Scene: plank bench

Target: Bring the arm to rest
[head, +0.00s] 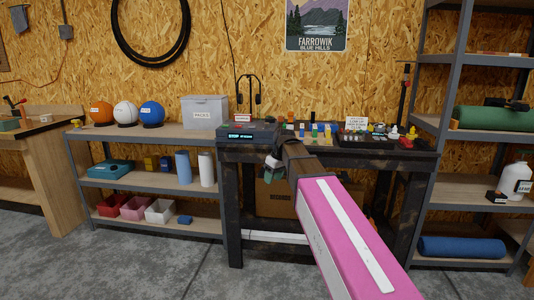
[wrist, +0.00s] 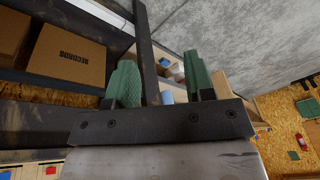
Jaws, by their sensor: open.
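My arm, pink with a white stripe, reaches from the lower right of the head view toward the front of the dark workbench (head: 235,155). My gripper (head: 272,172) is at its far end, in front of the bench's front edge. In the wrist view the two green finger pads of my gripper (wrist: 163,80) stand wide apart, with nothing held between them. The wrist picture is tilted, with the floor at upper right. In the head view the fingers are small and partly hidden by the wrist.
A grey case (head: 250,132), small coloured items and a sign (head: 356,123) stand on the bench. A cardboard box (head: 275,205) marked "RECORDS" in the wrist view (wrist: 66,56) sits beneath. The floor (head: 180,265) is clear.

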